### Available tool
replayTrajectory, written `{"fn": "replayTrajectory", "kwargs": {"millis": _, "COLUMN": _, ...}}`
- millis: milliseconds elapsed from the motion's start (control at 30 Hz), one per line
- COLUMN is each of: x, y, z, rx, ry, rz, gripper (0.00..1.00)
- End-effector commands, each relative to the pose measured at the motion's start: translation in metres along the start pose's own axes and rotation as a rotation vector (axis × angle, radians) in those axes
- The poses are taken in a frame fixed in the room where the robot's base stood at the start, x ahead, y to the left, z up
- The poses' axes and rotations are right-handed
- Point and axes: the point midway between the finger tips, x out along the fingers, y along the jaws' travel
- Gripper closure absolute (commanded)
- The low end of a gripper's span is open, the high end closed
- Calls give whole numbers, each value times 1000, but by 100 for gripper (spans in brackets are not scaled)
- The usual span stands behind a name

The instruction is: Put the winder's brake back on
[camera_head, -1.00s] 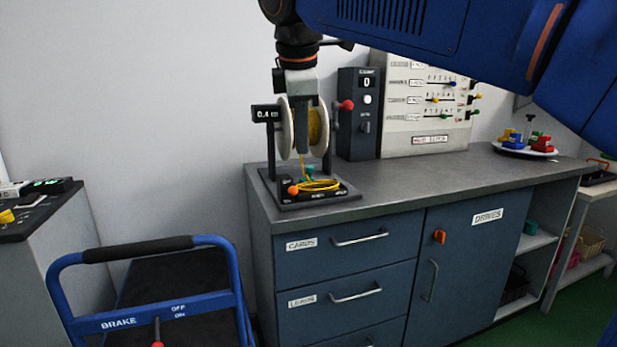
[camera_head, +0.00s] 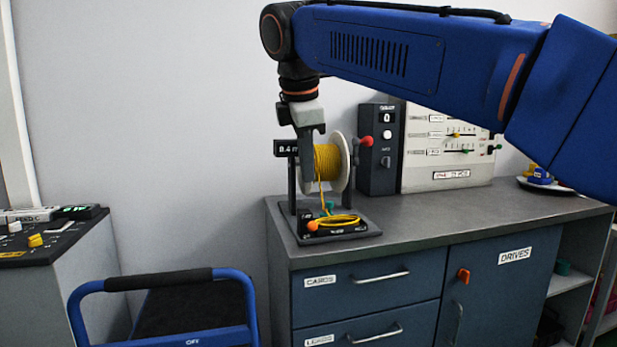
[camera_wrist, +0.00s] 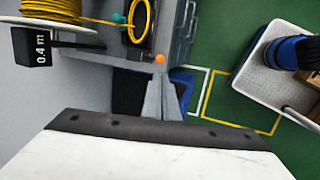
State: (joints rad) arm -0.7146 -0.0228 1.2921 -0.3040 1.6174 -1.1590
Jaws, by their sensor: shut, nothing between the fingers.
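The winder is a dark stand with a white-flanged spool (camera_head: 342,160) of yellow cable and a red crank knob (camera_head: 366,142). A sign on it reads 0.4 m (camera_wrist: 40,47). Its base plate (camera_head: 362,232) carries an orange knob (camera_head: 312,225) at the front left, a teal knob (camera_head: 328,207) and a loop of yellow cable (camera_head: 340,220). The orange knob also shows in the wrist view (camera_wrist: 159,59). The base lettering is too small to tell which knob is the brake. My gripper (camera_head: 311,190) is shut and empty, pointing down at the spool's left side, above the orange knob.
The winder stands on the grey bench top (camera_head: 450,215) at its left end. A grey box (camera_head: 378,150) and a slider panel (camera_head: 450,150) stand behind and right. A blue trolley (camera_head: 175,280) is at the front left, beside a control desk (camera_head: 40,240).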

Motion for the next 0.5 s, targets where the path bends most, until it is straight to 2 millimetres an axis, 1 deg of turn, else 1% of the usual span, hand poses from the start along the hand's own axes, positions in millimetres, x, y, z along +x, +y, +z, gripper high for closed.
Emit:
{"fn": "replayTrajectory", "kwargs": {"millis": 200, "x": 39, "y": -1, "z": 0, "rx": 0, "ry": -2, "rz": -4, "gripper": 100}}
{"fn": "replayTrajectory", "kwargs": {"millis": 500, "x": 90, "y": -1, "z": 0, "rx": 0, "ry": -1, "rz": -2, "gripper": 100}}
